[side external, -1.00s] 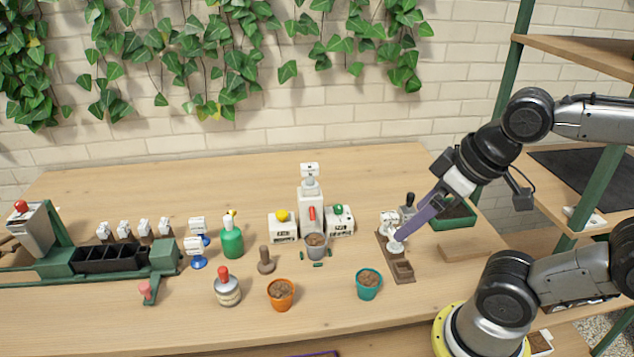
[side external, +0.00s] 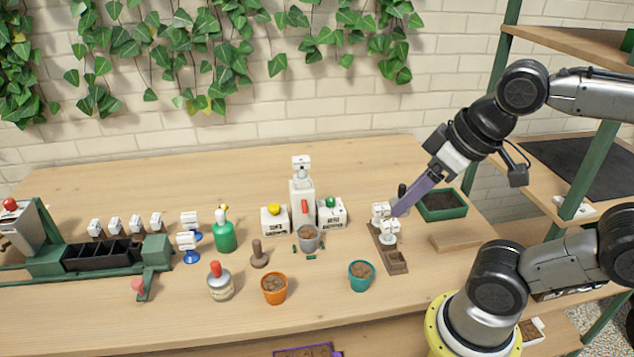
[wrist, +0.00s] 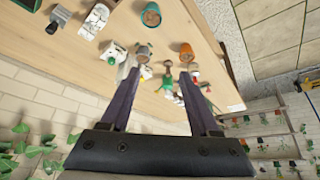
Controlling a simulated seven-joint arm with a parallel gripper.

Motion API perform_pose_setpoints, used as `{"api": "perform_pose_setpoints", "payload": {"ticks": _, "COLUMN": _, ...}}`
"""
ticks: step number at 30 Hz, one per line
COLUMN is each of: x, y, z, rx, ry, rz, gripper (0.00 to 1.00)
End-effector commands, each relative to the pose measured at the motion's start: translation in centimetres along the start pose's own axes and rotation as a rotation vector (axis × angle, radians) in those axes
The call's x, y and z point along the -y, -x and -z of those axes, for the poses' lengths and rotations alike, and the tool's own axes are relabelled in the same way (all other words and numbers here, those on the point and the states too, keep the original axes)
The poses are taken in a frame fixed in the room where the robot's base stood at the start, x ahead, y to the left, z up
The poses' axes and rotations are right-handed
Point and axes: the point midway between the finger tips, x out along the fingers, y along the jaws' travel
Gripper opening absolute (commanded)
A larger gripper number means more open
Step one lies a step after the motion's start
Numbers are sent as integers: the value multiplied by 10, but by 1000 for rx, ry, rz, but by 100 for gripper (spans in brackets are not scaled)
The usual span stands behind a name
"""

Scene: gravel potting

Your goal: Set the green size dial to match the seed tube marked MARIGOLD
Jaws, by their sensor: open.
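The green size dial (side external: 331,202) is a small green knob on top of a white box (side external: 332,217), right of the white dispenser, in the side view. White-capped seed tubes (side external: 381,211) stand in a brown wooden rack (side external: 398,267) to the right of the box; their labels are too small to read, so I cannot tell which is MARIGOLD. My gripper (side external: 399,211) has long purple fingers and is just right of and behind these tubes, apart from the dial. In the wrist view my gripper (wrist: 156,75) is open, with nothing held between the fingers.
A white dispenser (side external: 301,195) and a yellow-knobbed box (side external: 274,220) stand left of the green dial, with a grey pot (side external: 308,240) in front. A teal pot (side external: 361,277) and an orange pot (side external: 274,290) stand nearer. A green tray (side external: 442,213) lies right of the rack.

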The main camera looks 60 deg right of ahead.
Motion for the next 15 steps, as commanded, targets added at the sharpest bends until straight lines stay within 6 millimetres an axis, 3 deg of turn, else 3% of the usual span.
{"api": "perform_pose_setpoints", "payload": {"ticks": 3, "x": 0, "y": 31, "z": 18, "rx": -7, "ry": 0, "rz": 0, "gripper": 62}}
{"api": "perform_pose_setpoints", "payload": {"ticks": 11, "x": -20, "y": 27, "z": 81, "rx": 109, "ry": -133, "rz": -37, "gripper": 62}}
{"api": "perform_pose_setpoints", "payload": {"ticks": 15, "x": -39, "y": 18, "z": 123, "rx": 178, "ry": -223, "rz": -58, "gripper": 62}}
